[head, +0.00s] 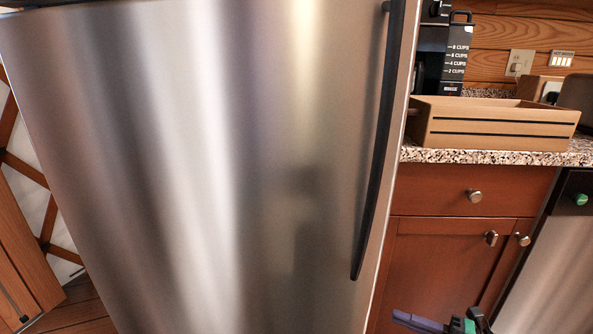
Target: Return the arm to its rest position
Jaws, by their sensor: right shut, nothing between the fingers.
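My right gripper (470,322) shows at the bottom edge, right of centre, in front of the wooden cabinet. Only its upper part is in view, dark with green patches and a purple-grey piece to its left. It is shut and holds nothing. It is apart from the fridge handle, below and to the right of it. My left gripper is not in view.
A steel fridge (200,170) with a long black handle (378,150) fills the left and middle. To its right, a granite counter (480,157) bears a wooden box (490,131) and a black coffee maker (433,60). Below is a red-brown cabinet (440,260).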

